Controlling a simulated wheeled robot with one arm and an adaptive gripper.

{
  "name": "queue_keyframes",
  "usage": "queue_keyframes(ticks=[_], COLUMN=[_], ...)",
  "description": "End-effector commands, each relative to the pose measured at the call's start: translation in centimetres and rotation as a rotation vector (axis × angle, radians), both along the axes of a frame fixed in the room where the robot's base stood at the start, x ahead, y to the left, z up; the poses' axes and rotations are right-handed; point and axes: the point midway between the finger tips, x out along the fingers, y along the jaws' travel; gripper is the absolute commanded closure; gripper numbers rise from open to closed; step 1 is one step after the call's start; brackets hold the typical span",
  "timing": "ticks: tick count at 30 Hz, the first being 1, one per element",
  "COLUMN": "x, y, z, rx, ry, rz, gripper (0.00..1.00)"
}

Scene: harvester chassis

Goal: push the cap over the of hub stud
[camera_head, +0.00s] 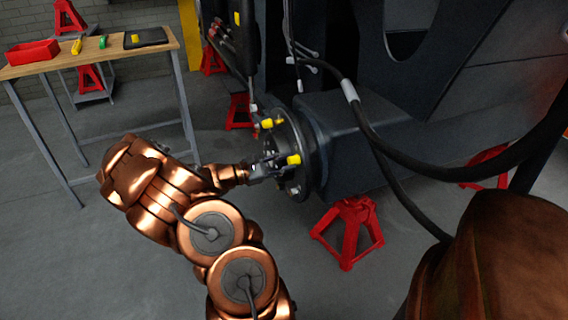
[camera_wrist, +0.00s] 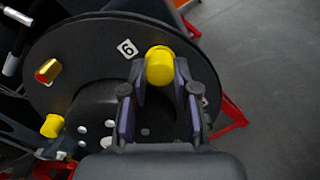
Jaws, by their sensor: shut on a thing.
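My gripper (camera_wrist: 158,88) is shut on a yellow cap (camera_wrist: 159,66), which also shows in the head view (camera_head: 293,160) at the hub's near face. Two more yellow pieces are on the hub in the wrist view: one at the upper left (camera_wrist: 47,71) with a reddish end, and one at the lower left (camera_wrist: 52,126).
The hub joins a dark axle housing (camera_head: 350,140) over a red jack stand (camera_head: 347,232). A black hose (camera_head: 380,150) hangs at the right. A wooden table (camera_head: 90,58) with a red bin (camera_head: 32,52) and a dark tray (camera_head: 146,38) stands at the left. Floor between is clear.

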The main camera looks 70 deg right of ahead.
Motion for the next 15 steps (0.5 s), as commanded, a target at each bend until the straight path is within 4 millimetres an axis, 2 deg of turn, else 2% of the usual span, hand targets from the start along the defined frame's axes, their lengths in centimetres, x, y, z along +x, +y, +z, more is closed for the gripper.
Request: queue_keyframes(ticks=[1,2,9,15], x=[0.0,0.0,0.01,0.0], y=[0.0,0.0,0.0,0.0], z=[0.01,0.0,0.01,0.01], rx=[0.0,0.0,0.0,0.0], ry=[0.0,0.0,0.0,0.0], rz=[0.0,0.0,0.0,0.0], gripper=[0.9,0.69,0.44,0.42])
